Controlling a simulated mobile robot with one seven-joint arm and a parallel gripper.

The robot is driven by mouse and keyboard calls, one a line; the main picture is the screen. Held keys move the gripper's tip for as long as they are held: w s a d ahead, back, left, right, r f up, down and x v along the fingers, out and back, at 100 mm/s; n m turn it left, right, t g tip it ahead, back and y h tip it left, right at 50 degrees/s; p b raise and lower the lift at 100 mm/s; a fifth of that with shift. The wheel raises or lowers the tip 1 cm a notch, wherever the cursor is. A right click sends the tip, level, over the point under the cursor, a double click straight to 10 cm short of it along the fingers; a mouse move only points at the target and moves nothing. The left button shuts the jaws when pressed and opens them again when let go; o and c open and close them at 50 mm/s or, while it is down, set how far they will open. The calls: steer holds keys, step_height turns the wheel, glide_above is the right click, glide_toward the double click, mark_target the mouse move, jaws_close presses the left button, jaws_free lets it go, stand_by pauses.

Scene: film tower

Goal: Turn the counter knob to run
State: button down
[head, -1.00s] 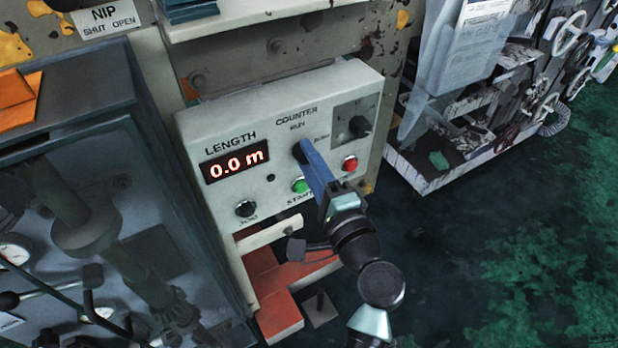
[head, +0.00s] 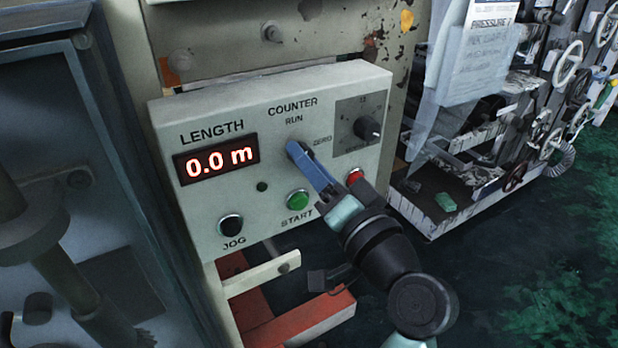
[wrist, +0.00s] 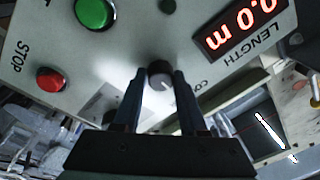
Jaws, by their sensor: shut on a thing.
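The counter knob (wrist: 160,74) is a small dark round knob with a pale mark, seen in the wrist view between my two fingers. My gripper (wrist: 158,80) is shut on it, one finger on each side. In the head view my gripper (head: 297,152) reaches the panel from the lower right, just below the RUN label (head: 294,120). The ZERO label (head: 322,139) is to the upper right of the fingertips. The fingers mostly hide the knob there, so I cannot tell which label its mark faces.
The control panel (head: 235,110) has a length display (head: 217,159) reading 0.0 m, a black JOG button (head: 230,224), a green START button (head: 298,200) and a red STOP button (head: 355,176). Another dark knob (head: 367,128) sits upper right. Dark floor lies right of the panel.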

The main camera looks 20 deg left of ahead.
steer(key=shift+n+b, duration=0.35)
steer(key=shift+n, duration=0.15)
steer(key=shift+c, duration=2.3)
jaws_free()
steer(key=v, duration=1.3)
